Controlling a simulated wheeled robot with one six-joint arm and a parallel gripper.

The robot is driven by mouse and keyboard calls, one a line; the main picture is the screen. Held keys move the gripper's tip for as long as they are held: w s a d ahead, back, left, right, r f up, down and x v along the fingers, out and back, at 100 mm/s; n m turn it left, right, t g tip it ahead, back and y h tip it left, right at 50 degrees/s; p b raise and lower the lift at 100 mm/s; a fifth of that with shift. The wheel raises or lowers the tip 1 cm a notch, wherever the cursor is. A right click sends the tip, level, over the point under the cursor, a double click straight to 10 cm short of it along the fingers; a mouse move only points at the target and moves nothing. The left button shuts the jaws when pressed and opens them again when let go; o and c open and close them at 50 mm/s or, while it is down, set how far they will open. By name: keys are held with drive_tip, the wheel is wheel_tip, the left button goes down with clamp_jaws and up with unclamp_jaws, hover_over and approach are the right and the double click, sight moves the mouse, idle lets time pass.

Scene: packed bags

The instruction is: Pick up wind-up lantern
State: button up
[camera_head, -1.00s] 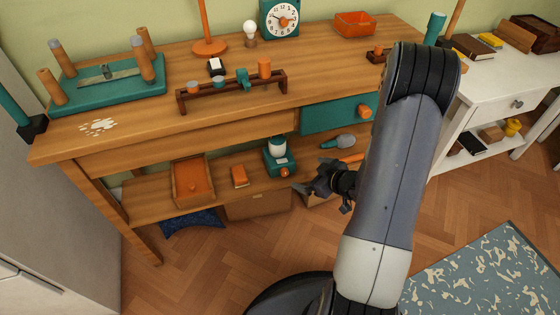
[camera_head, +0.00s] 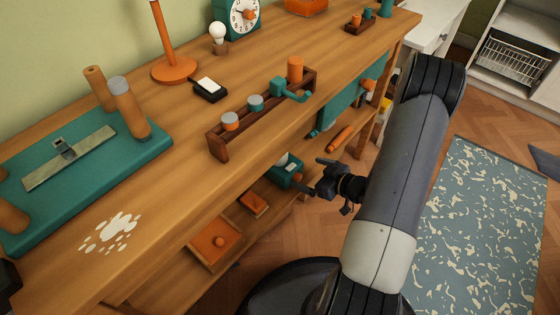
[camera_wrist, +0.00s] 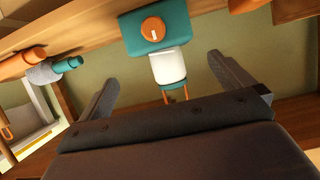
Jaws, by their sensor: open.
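The wind-up lantern has a teal base, an orange knob and a white globe. It stands on the lower shelf in the head view (camera_head: 284,173), partly hidden under the tabletop edge. In the wrist view the lantern (camera_wrist: 160,40) appears upside down at top centre, with its knob facing the camera and a thin reddish handle below the globe. My gripper (camera_head: 314,177) is just to the right of the lantern in the head view. In the wrist view the open jaws of my gripper (camera_wrist: 165,85) spread either side of the globe, with nothing held.
The wooden workbench (camera_head: 165,215) overhangs the shelf. On the shelf are an orange tray (camera_head: 215,243), a small orange block (camera_head: 253,203) and an orange cylinder (camera_head: 340,139). A grey-and-teal tool (camera_wrist: 52,70) shows left in the wrist view.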

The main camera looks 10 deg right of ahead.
sight(291, 167)
drive_tip(key=b+x, duration=0.1)
drive_tip(key=x, duration=0.4)
drive_tip(key=shift+w+a+f+b, duration=0.15)
drive_tip(key=shift+w+a+b, duration=0.05)
drive_tip(key=shift+b, duration=0.15)
drive_tip(key=b+x, duration=0.2)
drive_tip(key=x, duration=0.2)
drive_tip(key=shift+a+f, duration=0.2)
drive_tip(key=shift+f, duration=0.05)
drive_tip(key=shift+w+a, duration=0.2)
drive_tip(key=shift+w, duration=0.1)
drive_tip(key=c, duration=1)
drive_tip(key=shift+c, duration=0.6)
drive_tip(key=shift+r, duration=0.1)
